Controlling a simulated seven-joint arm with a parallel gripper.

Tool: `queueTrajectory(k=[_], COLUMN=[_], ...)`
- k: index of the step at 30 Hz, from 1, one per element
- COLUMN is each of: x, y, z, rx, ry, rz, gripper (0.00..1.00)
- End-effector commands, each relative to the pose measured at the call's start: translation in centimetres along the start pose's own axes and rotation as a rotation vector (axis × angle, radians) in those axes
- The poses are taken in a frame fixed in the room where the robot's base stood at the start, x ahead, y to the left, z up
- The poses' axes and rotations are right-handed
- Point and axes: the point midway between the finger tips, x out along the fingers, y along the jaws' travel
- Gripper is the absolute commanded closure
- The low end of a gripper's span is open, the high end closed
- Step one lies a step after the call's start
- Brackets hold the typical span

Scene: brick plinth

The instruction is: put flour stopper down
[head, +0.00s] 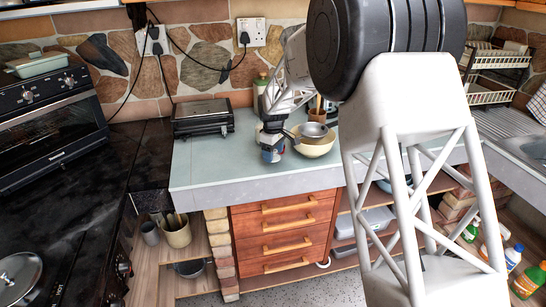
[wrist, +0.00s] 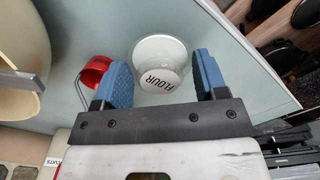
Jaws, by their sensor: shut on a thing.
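The flour stopper (wrist: 160,62) is white and round, with "FLOUR" in dark letters on its face. In the wrist view it is between the two blue fingertips of my gripper (wrist: 160,80), which is shut on it. In the head view my gripper (head: 271,146) is low over the pale worktop (head: 215,163), left of the cream bowl. The stopper is small and hard to make out there. I cannot tell whether it touches the worktop.
A cream bowl (head: 316,149) with a grey bowl (head: 314,130) in it stands just right of my gripper. A red cup (wrist: 97,70) is close to one finger. A black grill (head: 203,117) stands at the back left. The worktop's front left is clear.

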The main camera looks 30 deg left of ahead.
Motion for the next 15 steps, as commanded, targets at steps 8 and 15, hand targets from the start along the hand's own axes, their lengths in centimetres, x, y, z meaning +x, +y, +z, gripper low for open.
queueTrajectory(k=[8,15], x=[1.9,1.9], y=[0.1,0.0], z=[0.0,0.0], rx=[0.000,0.000], ry=[0.001,0.001], rz=[0.000,0.000], gripper=[0.58,0.58])
